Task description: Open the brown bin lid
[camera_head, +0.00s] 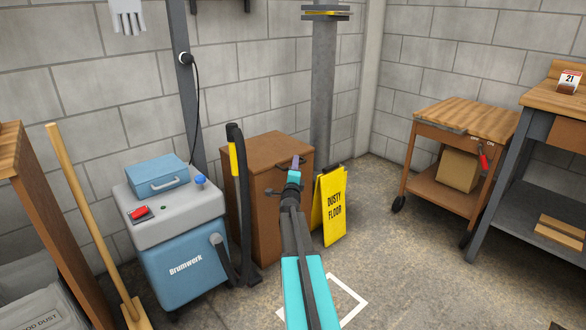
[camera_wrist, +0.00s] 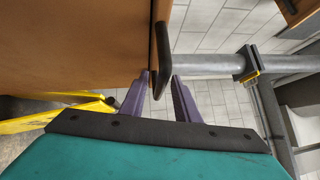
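The brown bin (camera_head: 250,205) stands against the back wall with its brown lid (camera_head: 268,148) lying shut on top. My gripper (camera_head: 295,168) is at the bin's front right, near the lid's edge; my arm hides part of the bin. In the wrist view, a brown panel of the bin (camera_wrist: 75,45) fills the upper left, with a dark bar handle (camera_wrist: 161,60) along its edge. My gripper's two purple fingers (camera_wrist: 159,78) are apart, and the handle's near end shows between the tips. Whether either finger touches the handle is unclear.
A blue and grey Brumwork machine (camera_head: 185,262) with a black hose (camera_head: 242,200) stands left of the bin. A yellow floor sign (camera_head: 332,205) stands close on its right. A grey post (camera_head: 322,100) rises behind. Floor toward the wooden cart (camera_head: 440,178) is clear.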

